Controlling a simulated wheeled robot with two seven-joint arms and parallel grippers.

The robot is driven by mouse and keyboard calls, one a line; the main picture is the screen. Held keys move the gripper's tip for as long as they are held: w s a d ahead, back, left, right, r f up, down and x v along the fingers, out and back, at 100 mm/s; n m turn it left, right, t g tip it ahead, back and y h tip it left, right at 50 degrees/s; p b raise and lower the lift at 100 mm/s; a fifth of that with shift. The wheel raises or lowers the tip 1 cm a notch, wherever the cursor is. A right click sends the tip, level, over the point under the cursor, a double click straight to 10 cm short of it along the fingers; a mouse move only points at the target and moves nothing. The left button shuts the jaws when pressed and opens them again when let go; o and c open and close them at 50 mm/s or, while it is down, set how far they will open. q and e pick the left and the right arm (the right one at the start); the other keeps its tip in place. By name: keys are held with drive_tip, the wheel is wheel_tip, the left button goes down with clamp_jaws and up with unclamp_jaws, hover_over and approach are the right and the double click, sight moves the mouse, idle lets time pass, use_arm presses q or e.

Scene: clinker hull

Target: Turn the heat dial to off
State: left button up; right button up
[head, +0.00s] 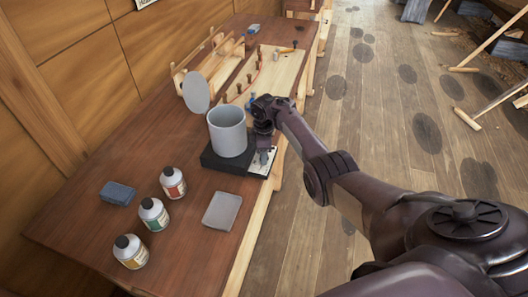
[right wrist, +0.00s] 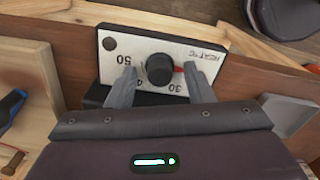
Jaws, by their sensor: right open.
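The heat dial (right wrist: 160,69) is a round black knob on a white panel (right wrist: 85,62) marked "HEAT °C", with numbers such as 50 and 30. A red mark shows at the knob's right side, toward the "HEAT" lettering. My right gripper (right wrist: 160,72) is open, one finger on each side of the knob; I cannot tell whether they touch it. In the head view my right gripper (head: 263,152) is at the panel end of the black heater (head: 212,160), partly hiding the panel and dial. My left gripper is not in view.
A grey pot (head: 228,132) stands on the heater, close beside my right gripper. Several bottles, including a red-labelled one (head: 173,183), a blue block (head: 117,193) and a grey slab (head: 222,211) lie nearer on the bench. A wooden rack (head: 215,65) stands behind. The bench edge is close.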

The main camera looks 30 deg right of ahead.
wheel_tip(320, 180, up, 8)
drive_tip(key=shift+f, duration=0.1)
idle(0.7)
drive_tip(key=s+a+f+m+h, duration=0.1)
drive_tip(key=s+f+m+h, duration=0.1)
drive_tip(key=s+f, duration=0.35)
drive_tip(key=s+a+r+m+t, duration=0.15)
drive_tip(key=s+a+m, duration=0.25)
drive_tip(key=s+a, duration=0.9)
drive_tip(key=s+a+r+m+t+y, duration=0.1)
drive_tip(key=s+a+r+m, duration=0.15)
drive_tip(key=s, duration=0.35)
drive_tip(key=s+a+r+m+t+y, duration=0.1)
drive_tip(key=s+a+r, duration=0.1)
drive_tip(key=s+r, duration=0.3)
drive_tip(key=s+f+g+b, duration=0.1)
drive_tip(key=s+f+b, duration=0.1)
drive_tip(key=f, duration=1.5)
drive_tip(key=s+f+b, duration=0.1)
drive_tip(key=f+b, duration=0.1)
drive_tip(key=f, duration=1.6)
drive_tip(key=s+d+f+g+b, duration=0.1)
drive_tip(key=s+d+f+b, duration=0.1)
drive_tip(key=s+f, duration=1.7)
wheel_tip(320, 180, down, 2)
drive_tip(key=shift+s+d+f+n+b, duration=0.1)
drive_tip(key=shift+s+d+n+b, duration=0.25)
drive_tip(key=shift+d, duration=0.35)
